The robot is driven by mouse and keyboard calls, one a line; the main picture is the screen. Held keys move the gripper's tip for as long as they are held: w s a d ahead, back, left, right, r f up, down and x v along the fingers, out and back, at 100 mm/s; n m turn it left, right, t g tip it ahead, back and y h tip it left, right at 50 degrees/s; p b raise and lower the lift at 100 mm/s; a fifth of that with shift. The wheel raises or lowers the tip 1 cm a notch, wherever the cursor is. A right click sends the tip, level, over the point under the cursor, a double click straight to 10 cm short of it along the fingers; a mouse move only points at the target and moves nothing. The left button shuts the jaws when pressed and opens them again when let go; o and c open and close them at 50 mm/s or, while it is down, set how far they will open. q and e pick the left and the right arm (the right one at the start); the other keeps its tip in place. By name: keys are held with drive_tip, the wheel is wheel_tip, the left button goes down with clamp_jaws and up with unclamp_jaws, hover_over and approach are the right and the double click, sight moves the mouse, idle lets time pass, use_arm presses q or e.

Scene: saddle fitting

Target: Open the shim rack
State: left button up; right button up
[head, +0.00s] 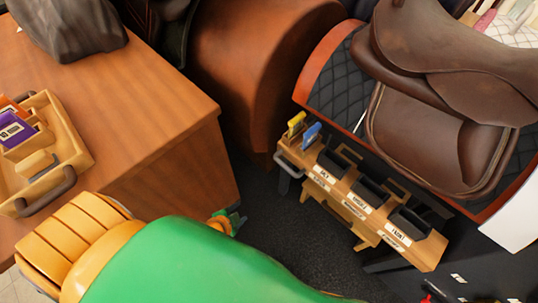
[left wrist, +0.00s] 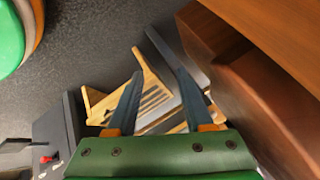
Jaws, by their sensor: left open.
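The wooden rack (head: 345,206), which I take to be the shim rack, stands low at centre right in the head view. It has several dark bins with white labels, and a grey handle (head: 288,165) at its left end. My left gripper (head: 237,219) is left of and below that handle, apart from it, over the dark floor. In the left wrist view my left gripper (left wrist: 160,74) is open, with two dark fingers apart and nothing held. Pale slotted wood (left wrist: 148,100) shows beyond and between the fingers; the gripper partly hides it. My right gripper is not in view.
A wooden table (head: 160,120) fills the left, holding a tray (head: 78,150) with coloured packets. A brown saddle (head: 430,110) sits on a stand behind the rack. Blue (head: 311,134) and yellow (head: 296,123) pieces stand by the rack's left end. Dark floor (head: 300,240) lies between.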

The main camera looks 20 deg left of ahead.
use_arm(q)
drive_tip(key=w+m+t+h+b, duration=0.1)
drive_tip(key=w+m+t+b, duration=0.35)
drive_tip(key=w+b, duration=0.4)
drive_tip(key=m+t+h+b, duration=0.3)
drive_tip(key=m+h+b, duration=0.1)
drive_tip(key=m+b, duration=0.45)
approach(284, 164)
drive_tip(key=w+d+f, duration=0.1)
drive_tip(key=w+f, duration=0.1)
drive_tip(key=w, duration=0.1)
drive_tip(key=shift+g, duration=0.25)
drive_tip(key=x, duration=0.6)
drive_tip(key=shift+w+d+r, duration=0.15)
drive_tip(key=shift+w+r, duration=0.1)
drive_tip(key=shift+w, duration=0.2)
clamp_jaws()
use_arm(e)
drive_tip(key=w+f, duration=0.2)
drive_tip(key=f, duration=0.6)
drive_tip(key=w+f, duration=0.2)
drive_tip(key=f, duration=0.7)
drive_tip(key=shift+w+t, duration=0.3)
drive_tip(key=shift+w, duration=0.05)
